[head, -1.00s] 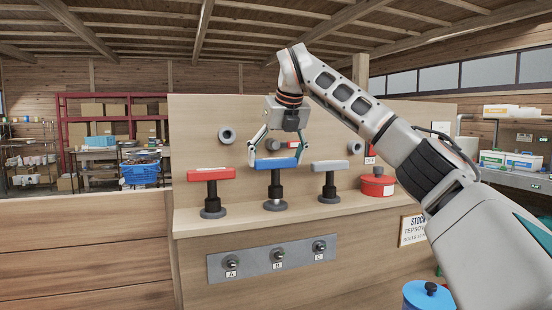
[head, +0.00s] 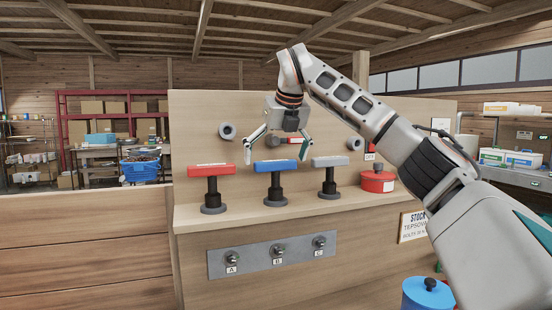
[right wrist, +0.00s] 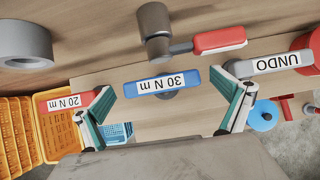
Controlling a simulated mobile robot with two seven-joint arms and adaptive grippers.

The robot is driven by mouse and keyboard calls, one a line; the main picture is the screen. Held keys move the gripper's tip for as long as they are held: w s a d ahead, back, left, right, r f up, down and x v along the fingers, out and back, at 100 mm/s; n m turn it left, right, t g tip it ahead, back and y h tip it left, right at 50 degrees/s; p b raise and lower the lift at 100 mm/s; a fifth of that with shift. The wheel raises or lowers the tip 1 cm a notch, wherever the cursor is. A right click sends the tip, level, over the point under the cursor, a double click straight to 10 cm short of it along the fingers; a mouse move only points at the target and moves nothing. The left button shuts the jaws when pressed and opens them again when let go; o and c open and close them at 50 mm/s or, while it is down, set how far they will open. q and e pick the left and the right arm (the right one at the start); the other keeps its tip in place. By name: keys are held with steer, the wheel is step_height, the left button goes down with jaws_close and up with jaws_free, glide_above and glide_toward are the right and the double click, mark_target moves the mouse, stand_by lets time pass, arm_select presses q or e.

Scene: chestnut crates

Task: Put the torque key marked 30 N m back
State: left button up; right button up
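The blue torque key (head: 275,167) stands upright on the middle stand of the shelf. Its label 30 N m reads upside down in the right wrist view (right wrist: 163,85). My right gripper (head: 275,160) is open above and around it, one finger off each end of the handle, apart from it. The fingers also show in the right wrist view (right wrist: 167,108). A red key marked 20 N m (head: 212,171) stands on the left stand. A grey key marked UNDO (head: 330,162) stands on the right stand. My left gripper is not in view.
Behind stands a wooden back panel (head: 195,115) with round grey fittings and a red-handled one (right wrist: 220,40). A red pot (head: 378,182) is at the shelf's right end. A plate with knobs A, B, C (head: 270,257) is on the front below.

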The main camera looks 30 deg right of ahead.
steer(key=shift+r, duration=0.25)
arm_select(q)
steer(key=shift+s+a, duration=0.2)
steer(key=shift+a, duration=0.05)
arm_select(e)
steer(key=v, duration=1.2)
steer(key=shift+r, duration=0.35)
steer(key=shift+f, duration=0.1)
